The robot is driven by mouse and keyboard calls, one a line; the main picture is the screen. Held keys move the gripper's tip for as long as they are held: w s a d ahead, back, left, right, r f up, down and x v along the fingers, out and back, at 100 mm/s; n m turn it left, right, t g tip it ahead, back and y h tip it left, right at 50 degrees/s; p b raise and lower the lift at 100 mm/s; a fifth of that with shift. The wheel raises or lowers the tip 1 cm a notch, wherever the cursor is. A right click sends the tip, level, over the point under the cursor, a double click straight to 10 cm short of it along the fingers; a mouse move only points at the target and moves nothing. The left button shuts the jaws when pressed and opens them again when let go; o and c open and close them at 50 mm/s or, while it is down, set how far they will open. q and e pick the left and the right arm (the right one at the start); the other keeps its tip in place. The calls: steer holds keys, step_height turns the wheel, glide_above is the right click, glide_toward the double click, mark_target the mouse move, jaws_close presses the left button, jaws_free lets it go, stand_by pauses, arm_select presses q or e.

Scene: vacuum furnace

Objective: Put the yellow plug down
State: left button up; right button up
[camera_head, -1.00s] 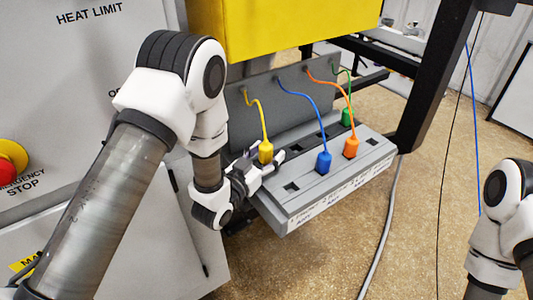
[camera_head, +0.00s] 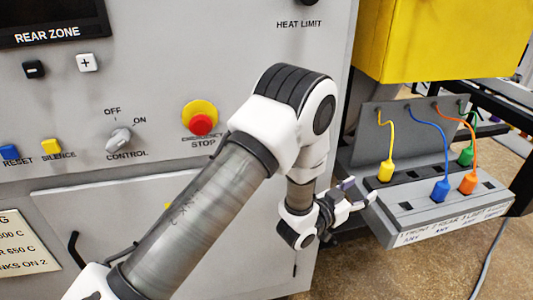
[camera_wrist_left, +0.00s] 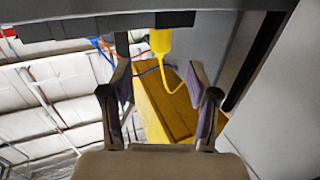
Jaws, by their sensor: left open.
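The yellow plug (camera_head: 386,171) stands upright at the left end of the grey socket block (camera_head: 410,208), its yellow cord running up to the panel behind. Its base is too small to tell how deep it sits. My left gripper (camera_head: 361,190) is open and empty, to the left of the plug and apart from it. In the left wrist view the plug (camera_wrist_left: 161,42) shows beyond the two spread fingers (camera_wrist_left: 160,88), with nothing between them. My right gripper is out of view.
The blue plug (camera_head: 440,190), orange plug (camera_head: 468,183) and green plug (camera_head: 466,156) stand on the same block. The furnace front with a red emergency stop (camera_head: 201,124) is on the left. A yellow box (camera_head: 440,40) hangs above the panel.

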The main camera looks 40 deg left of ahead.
arm_select(q)
steer(key=s+a+f+n+g+y, duration=0.1)
steer(key=s+a+f+g+y, duration=0.15)
steer(key=s+f, duration=0.45)
steer(key=s+a+f+n+g+y, duration=0.1)
steer(key=s+f+g, duration=0.3)
steer(key=f, duration=0.6)
steer(key=s+a+f+g, duration=0.1)
steer(key=s+f+g, duration=0.2)
steer(key=s, duration=0.6)
steer(key=s+a+f+n+g+y, duration=0.1)
steer(key=s+f+g, duration=0.3)
steer(key=s, duration=0.5)
steer(key=s+a+f+g, duration=0.1)
steer(key=s+f+g, duration=0.2)
steer(key=s, duration=0.7)
steer(key=shift+a+f+n+g, duration=0.3)
steer(key=shift+a+f+g, duration=0.1)
steer(key=shift+f, duration=0.15)
steer(key=shift+r+y+p, duration=0.25)
steer(key=shift+r+p, duration=0.05)
